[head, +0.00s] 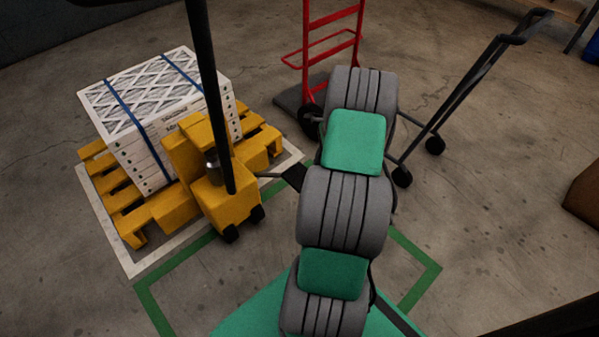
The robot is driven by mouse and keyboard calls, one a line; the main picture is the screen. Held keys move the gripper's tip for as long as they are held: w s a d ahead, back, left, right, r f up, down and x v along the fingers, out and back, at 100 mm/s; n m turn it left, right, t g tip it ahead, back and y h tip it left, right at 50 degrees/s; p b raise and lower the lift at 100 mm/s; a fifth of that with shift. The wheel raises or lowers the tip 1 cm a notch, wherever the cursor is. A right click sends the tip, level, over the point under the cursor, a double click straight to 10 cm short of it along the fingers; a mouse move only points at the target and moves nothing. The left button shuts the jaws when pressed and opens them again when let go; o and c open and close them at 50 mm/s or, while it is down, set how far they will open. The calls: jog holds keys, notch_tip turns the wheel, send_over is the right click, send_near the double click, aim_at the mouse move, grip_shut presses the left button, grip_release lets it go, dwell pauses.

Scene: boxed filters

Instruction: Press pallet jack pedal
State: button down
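The yellow pallet jack (224,198) stands left of centre in the head view, with its tall black handle (210,90) rising past the top edge. A thin bar runs right from the jack to a flat black pad (294,176), which looks like the pedal. The pad lies close beside my grey and green arm in the picture; its right side may be partly covered, and I cannot tell whether anything touches it. My arm reaches up the middle of the view. My gripper does not show, so its state and its distance from the pedal are hidden.
White boxed filters (160,112) with blue straps sit on a yellow pallet (128,203) inside a white floor outline. A red hand truck (332,42) stands behind my arm, and a dark-handled cart (462,90) to its right. A brown box (583,196) is at the right edge. The right floor is mostly clear.

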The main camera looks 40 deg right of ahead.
jog(key=w+a+r+n+h, duration=0.1)
jog(key=a+r+n, duration=0.65)
jog(key=a, duration=0.35)
jog(key=w+a+r+n, duration=0.1)
jog(key=a+r+n, duration=0.6)
jog(key=a, duration=0.4)
jog(key=s+a+r+n+h, duration=0.1)
jog(key=s+a+r+n, duration=0.3)
jog(key=s+a+n, duration=0.6)
jog(key=s+a, duration=0.1)
jog(key=a, duration=0.2)
jog(key=shift+s+r+n, duration=0.15)
jog(key=shift+s+n, duration=0.15)
jog(key=shift+n, duration=0.05)
